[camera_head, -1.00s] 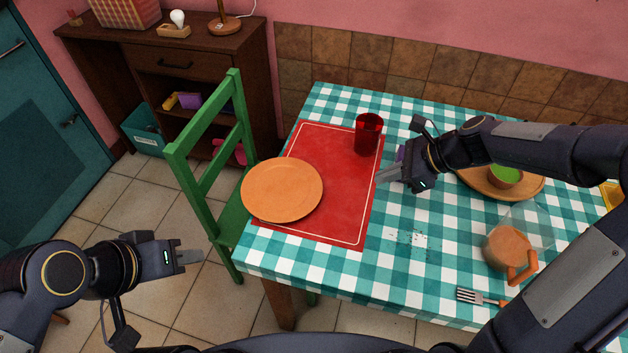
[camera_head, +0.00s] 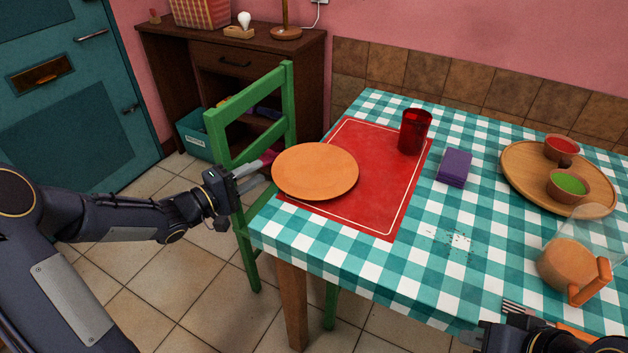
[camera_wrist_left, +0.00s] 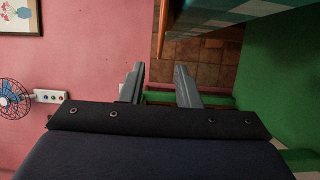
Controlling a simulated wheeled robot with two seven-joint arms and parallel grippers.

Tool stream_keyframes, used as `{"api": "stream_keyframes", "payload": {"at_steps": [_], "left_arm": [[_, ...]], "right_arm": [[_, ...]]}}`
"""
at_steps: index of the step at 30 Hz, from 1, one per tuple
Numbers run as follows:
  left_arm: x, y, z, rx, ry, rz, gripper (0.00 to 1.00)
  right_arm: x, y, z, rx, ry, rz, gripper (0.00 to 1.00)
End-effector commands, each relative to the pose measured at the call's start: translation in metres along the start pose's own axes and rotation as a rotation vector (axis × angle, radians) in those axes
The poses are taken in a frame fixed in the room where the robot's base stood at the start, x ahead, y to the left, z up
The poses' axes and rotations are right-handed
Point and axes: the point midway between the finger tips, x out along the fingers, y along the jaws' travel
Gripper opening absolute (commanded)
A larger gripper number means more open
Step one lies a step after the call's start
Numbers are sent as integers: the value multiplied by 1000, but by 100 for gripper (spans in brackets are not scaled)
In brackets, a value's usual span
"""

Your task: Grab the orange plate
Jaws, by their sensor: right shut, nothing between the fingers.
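The orange plate (camera_head: 315,171) lies flat at the left end of the red placemat (camera_head: 380,190), by the table's left edge. My left gripper (camera_head: 266,170) is just left of the plate's rim, its fingers pointing at it. In the left wrist view, its two fingers (camera_wrist_left: 160,82) are apart with nothing held between them. The plate is not recognisable in that view. Whether a fingertip touches the rim I cannot tell. My right gripper (camera_head: 510,338) shows only in part at the bottom right, shut and empty, over the table's front edge.
A green chair (camera_head: 285,95) stands at the table's left, close to my left gripper. A red cup (camera_head: 414,132) and purple napkins (camera_head: 454,168) are right of the plate. A round wooden tray (camera_head: 520,175) with bowls and an orange-handled jug (camera_head: 568,265) stand further right.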

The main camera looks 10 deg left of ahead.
Motion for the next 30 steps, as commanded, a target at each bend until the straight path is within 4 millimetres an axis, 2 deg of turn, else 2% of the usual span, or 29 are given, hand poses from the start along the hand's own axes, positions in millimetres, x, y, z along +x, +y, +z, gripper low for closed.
{"api": "stream_keyframes", "payload": {"at_steps": [15, 19, 25, 30], "left_arm": [[67, -2, 4, -1, -4, 3, 29], [74, -1, 4, 0, -2, 1, 29], [74, 0, 3, 0, -1, 1, 29], [74, 0, 3, 0, -1, 0, 7]], "right_arm": [[20, 9, 10, 2, 0, -1, 0], [21, 9, 10, 3, 0, -1, 0], [20, 9, 10, 3, 0, -1, 0], [20, 9, 10, 3, 0, -1, 0]]}}
